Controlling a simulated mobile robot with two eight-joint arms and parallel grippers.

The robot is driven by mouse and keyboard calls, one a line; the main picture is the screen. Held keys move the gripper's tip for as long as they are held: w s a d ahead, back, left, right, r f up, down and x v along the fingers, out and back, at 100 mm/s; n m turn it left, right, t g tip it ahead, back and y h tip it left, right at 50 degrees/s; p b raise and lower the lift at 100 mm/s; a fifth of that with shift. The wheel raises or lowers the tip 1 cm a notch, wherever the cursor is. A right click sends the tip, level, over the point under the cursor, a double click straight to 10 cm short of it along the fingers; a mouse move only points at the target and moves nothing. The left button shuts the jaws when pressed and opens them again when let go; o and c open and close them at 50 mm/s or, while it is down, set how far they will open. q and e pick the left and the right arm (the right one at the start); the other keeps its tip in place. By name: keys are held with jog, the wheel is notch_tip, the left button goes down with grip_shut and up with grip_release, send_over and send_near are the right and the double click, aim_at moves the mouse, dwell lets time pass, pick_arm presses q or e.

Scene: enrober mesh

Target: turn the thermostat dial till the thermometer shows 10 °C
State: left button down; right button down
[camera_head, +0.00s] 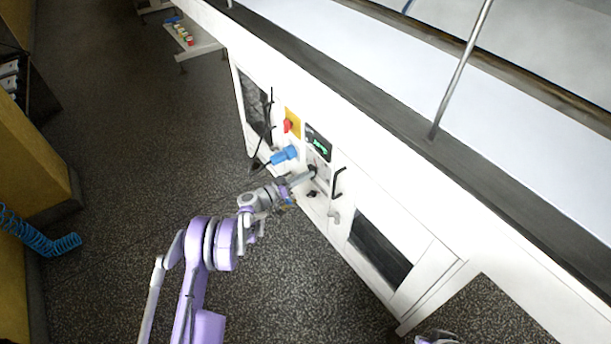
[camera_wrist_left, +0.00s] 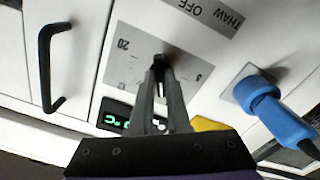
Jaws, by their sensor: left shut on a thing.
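The thermostat dial (camera_wrist_left: 178,64) is a dark knob on a grey scale plate (camera_wrist_left: 125,62) in the left wrist view. The figures 20 and 5 show on the plate. My left gripper (camera_wrist_left: 168,82) is shut on the dial, and its fingers hide much of the knob. In the head view my left gripper (camera_head: 308,174) reaches the white cabinet front at the dial. The thermometer display (camera_head: 319,146) has green digits, too small to read there. In the left wrist view the display (camera_wrist_left: 113,117) is partly hidden behind a finger, so its reading cannot be told.
A blue plug (camera_head: 285,155) with a dark cable and a red switch on a yellow plate (camera_head: 291,123) sit left of the dial. A black door handle (camera_head: 338,183) is close on its right. A THAW OFF label (camera_wrist_left: 205,12) is by the scale.

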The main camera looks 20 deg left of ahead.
dwell(0.4)
pick_arm(q)
jog(key=shift+n+b, duration=1.55)
jog(key=shift+n, duration=1.95)
jog(key=c, duration=0.9)
grip_release()
